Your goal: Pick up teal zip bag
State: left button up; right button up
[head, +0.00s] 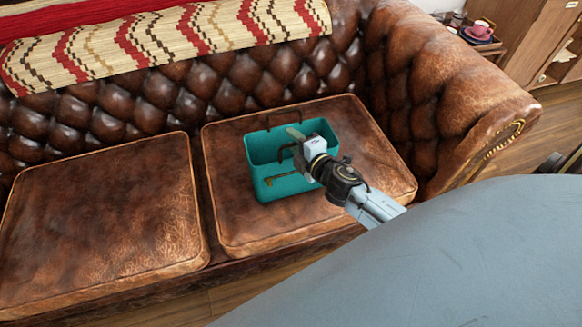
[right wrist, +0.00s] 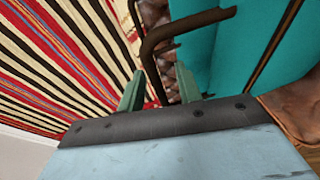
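The teal zip bag (head: 290,185) stands on the right seat cushion of the brown leather sofa. It looks like an open-topped teal box with dark brown handles and a brass-coloured fitting on its front. My right gripper (head: 297,143) is over the bag's top, and the wrist hides part of its right side. In the right wrist view its two green fingers (right wrist: 160,92) are apart, with a dark brown handle (right wrist: 151,62) reaching down between them. Teal bag wall (right wrist: 235,55) shows to the right there. I cannot tell whether the fingers touch the handle. My left gripper is not in view.
The left seat cushion (head: 105,225) is bare. The tufted sofa back (head: 150,105) rises behind the bag, with a striped blanket (head: 170,42) over it. The sofa arm (head: 440,85) stands to the right. A wooden cabinet (head: 535,45) is at the far right.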

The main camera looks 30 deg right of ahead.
jog(key=shift+w+f, duration=0.1)
jog(key=shift+w, duration=0.4)
grip_shut()
jog(key=shift+r, duration=0.2)
